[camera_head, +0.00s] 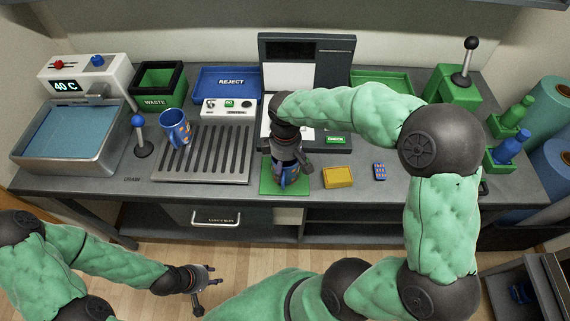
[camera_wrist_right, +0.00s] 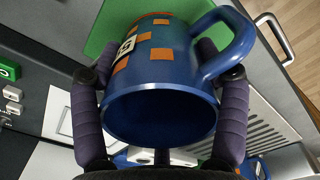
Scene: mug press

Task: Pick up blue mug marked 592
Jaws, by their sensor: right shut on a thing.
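A blue mug with orange squares (camera_head: 291,178) stands at the green mat (camera_head: 268,187), mostly hidden in the head view by my right gripper (camera_head: 286,160). In the right wrist view the mug (camera_wrist_right: 160,95) sits between the two fingers, which are shut on it. Its open rim faces the camera and its handle is at upper right. A white label shows on its side; its digits are too small to read for sure. Whether it touches the mat is unclear. A second blue mug with orange marks (camera_head: 175,128) stands on the slotted rack (camera_head: 207,150). My left gripper (camera_head: 207,287) is open and empty, low in front of the counter.
A yellow block (camera_head: 338,177) and a small blue, orange-dotted block (camera_head: 379,171) lie right of the mat. A press (camera_head: 332,80), reject tray (camera_head: 228,83), waste bin (camera_head: 158,86), water basin (camera_head: 70,132) and lever (camera_head: 141,140) stand behind and left. Green and blue bottles are at right.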

